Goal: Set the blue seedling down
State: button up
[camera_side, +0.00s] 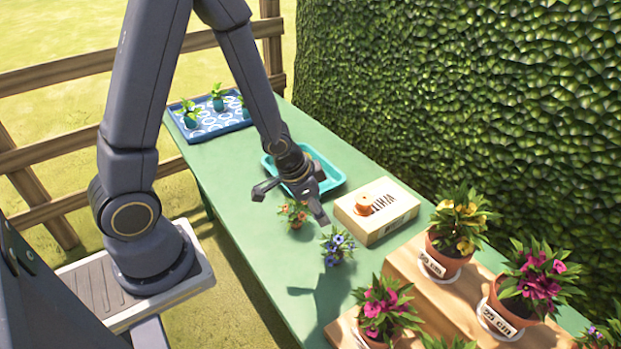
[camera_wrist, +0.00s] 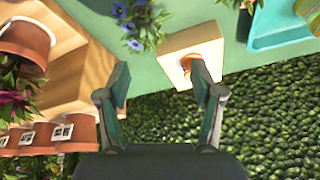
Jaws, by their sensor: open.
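The blue seedling (camera_side: 338,246), a small plant with blue-violet flowers and green leaves, stands on the green table (camera_side: 228,175) in front of the cream box. In the wrist view the blue seedling (camera_wrist: 136,24) shows at the top, left of centre, beyond my fingers. My gripper (camera_side: 291,205) is open and empty, in the air above the table. In the wrist view my gripper (camera_wrist: 160,82) has its two fingers wide apart with nothing between them. The base of the seedling is mostly hidden by its leaves.
An orange-flowered seedling (camera_side: 294,214) stands left of the blue one. A turquoise tray (camera_side: 333,181), a blue patterned tray (camera_side: 232,127) with seedlings and wooden steps (camera_side: 400,262) with potted flowers flank the table's open middle.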

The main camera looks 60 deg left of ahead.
notch_tip(320, 180, up, 10)
jog(key=a+f+n+y, duration=0.1)
jog(key=a+y, duration=0.1)
jog(key=s+d+r+n+t+h, duration=0.1)
jog(key=s+d+r+n, duration=0.1)
jog(key=s+r, duration=1.1)
jog(key=shift+s+r+n, duration=0.2)
jog(key=shift+r+n, duration=0.3)
jog(key=shift+r, duration=0.05)
